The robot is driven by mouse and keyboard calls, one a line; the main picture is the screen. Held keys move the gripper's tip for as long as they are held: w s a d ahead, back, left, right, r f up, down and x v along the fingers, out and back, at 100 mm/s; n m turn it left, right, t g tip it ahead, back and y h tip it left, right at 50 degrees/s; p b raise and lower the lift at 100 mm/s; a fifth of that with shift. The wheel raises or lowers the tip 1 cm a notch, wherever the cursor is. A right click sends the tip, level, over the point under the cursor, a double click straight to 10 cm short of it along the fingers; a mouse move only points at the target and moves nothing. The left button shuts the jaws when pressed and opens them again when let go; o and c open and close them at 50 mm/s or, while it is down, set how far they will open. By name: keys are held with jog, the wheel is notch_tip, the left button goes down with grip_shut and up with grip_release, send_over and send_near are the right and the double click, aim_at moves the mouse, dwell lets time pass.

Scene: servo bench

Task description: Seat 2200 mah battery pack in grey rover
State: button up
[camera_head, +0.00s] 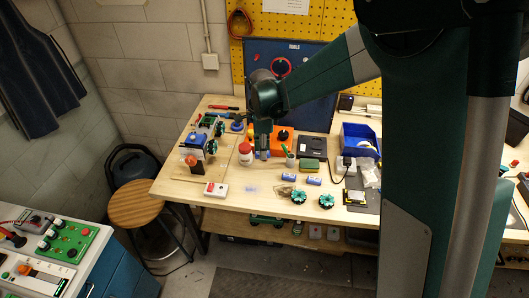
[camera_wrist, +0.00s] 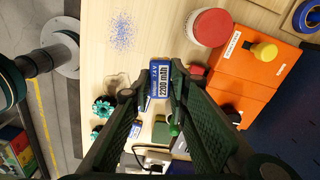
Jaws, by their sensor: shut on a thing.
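My gripper (camera_head: 262,154) is shut on a blue battery pack with a white label reading 2200 mAh, held between its fingertips above the bench. The pack (camera_wrist: 160,80) is clear in the wrist view, with my gripper (camera_wrist: 158,94) on both of its sides. In the head view the pack is small and mostly hidden by the fingers. What looks like the grey rover (camera_head: 198,147) stands at the left of the bench, with dark wheels and blue and orange parts. It is well left of my gripper. Its battery bay cannot be made out. The rover is not recognisable in the wrist view.
A red-lidded jar (camera_head: 245,155) stands between my gripper and the rover. An orange box (camera_head: 284,145) is behind. Two blue packs (camera_head: 314,180) and teal wheels (camera_head: 326,201) lie toward the front right. A white box with a red button (camera_head: 216,189) sits front left.

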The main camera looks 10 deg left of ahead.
jog(key=w+a+r+n, duration=0.1)
jog(key=a+n, duration=0.2)
jog(key=n, duration=0.3)
jog(key=w+a+r+n+p, duration=0.1)
jog(key=w+a+r+n, duration=0.1)
jog(key=a+n, duration=0.2)
jog(key=w+a+r+n+p, duration=0.1)
jog(key=a+n, duration=0.2)
jog(key=n, duration=0.7)
jog(key=shift+w+a+r, duration=0.15)
jog(key=shift+a+r, duration=0.2)
jog(key=w+a+r+n+p, duration=0.1)
jog(key=a+r+n+p, duration=0.1)
jog(key=a+n, duration=0.6)
jog(key=w+a+r+n+p, duration=0.1)
jog(key=a+r+n, duration=0.3)
jog(key=n, duration=1.9)
jog(key=a, duration=0.4)
jog(key=shift+w+a+r+p, duration=0.2)
jog(key=shift+w+r+p, duration=0.1)
jog(key=shift+r+p, duration=0.1)
jog(key=shift+f, duration=0.2)
jog(key=shift+f+b, duration=0.6)
jog(key=shift+f, duration=1.7)
